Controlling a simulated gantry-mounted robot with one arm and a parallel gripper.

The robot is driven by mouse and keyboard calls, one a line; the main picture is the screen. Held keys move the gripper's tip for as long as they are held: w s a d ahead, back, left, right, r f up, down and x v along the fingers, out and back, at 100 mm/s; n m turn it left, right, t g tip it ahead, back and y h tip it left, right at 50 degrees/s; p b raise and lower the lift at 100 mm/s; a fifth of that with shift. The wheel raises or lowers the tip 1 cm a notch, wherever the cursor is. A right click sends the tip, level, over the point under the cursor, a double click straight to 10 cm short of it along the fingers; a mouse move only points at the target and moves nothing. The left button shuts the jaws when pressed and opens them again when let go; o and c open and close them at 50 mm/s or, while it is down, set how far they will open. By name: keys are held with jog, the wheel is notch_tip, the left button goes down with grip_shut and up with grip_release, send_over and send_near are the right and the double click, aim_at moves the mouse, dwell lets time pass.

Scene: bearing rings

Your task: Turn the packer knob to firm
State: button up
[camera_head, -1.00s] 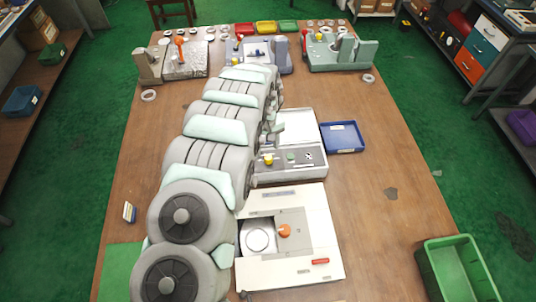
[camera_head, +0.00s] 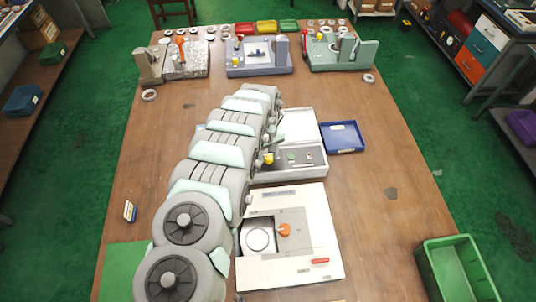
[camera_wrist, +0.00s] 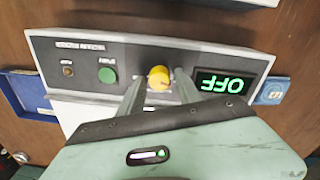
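A yellow knob (camera_wrist: 158,77) sits on the grey panel (camera_wrist: 100,50) of a white box, between a green button (camera_wrist: 108,76) and a dark display (camera_wrist: 228,84). The display reads OFF in green, upside down in the wrist view. My gripper (camera_wrist: 160,80) is open, with one finger on each side of the knob. I cannot tell whether the fingers touch it. The knob's labels are too small to read. In the head view the yellow knob (camera_head: 268,158) shows beside my arm, which hides the gripper and the display.
A blue tray (camera_head: 342,137) lies right of the box. A white machine with an orange knob (camera_head: 285,230) stands in front. Fixtures (camera_head: 258,62) and rings stand at the back. A green bin (camera_head: 455,270) is at front right. The table's right side is mostly clear.

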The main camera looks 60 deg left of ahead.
grip_shut()
